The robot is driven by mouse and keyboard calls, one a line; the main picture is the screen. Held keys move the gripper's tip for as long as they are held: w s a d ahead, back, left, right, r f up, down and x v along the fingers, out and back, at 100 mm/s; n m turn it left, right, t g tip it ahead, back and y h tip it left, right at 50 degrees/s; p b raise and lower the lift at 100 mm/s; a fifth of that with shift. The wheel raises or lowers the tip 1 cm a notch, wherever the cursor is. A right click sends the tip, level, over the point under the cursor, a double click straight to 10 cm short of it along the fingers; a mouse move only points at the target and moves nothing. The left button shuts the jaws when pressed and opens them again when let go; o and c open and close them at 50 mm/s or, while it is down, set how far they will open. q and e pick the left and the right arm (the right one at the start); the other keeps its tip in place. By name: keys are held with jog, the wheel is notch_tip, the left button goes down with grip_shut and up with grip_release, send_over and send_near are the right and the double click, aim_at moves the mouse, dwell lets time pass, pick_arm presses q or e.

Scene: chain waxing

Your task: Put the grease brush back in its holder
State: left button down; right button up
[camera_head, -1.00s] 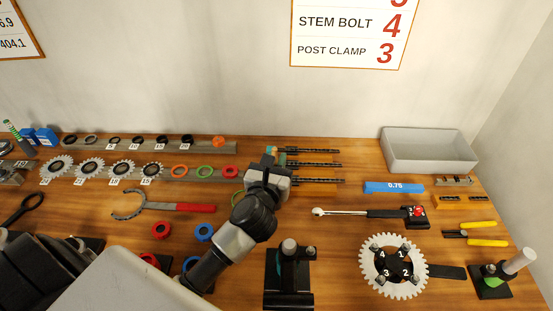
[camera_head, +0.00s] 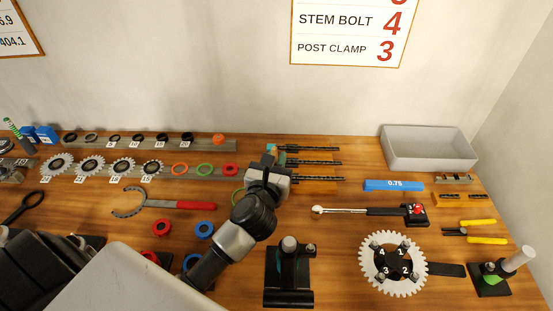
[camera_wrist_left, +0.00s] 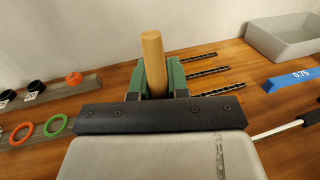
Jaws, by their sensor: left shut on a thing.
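My left gripper (camera_head: 270,158) is over the back middle of the bench, beside the dark rods. In the left wrist view its green fingers are shut on a round wooden handle (camera_wrist_left: 153,62), which I take to be the grease brush. The handle stands nearly upright between the fingers. Its lower end and any bristles are hidden by the gripper. In the head view the brush is hidden by the gripper and arm. I cannot tell which thing is the brush holder. My right gripper is not in view.
A grey bin (camera_head: 430,160) stands at the back right. A blue 0.75 block (camera_head: 393,185), a ratchet (camera_head: 345,211) and a chainring (camera_head: 370,272) lie at the right. Sprockets (camera_head: 90,166) line the left.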

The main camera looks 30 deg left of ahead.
pick_arm(q)
jog(key=shift+f+b, duration=0.8)
jog(key=shift+f, duration=0.4)
jog(key=shift+f+b, duration=0.85)
jog(key=shift+f, duration=0.25)
jog(key=c, duration=1)
grip_release()
jog(key=shift+s, duration=0.1)
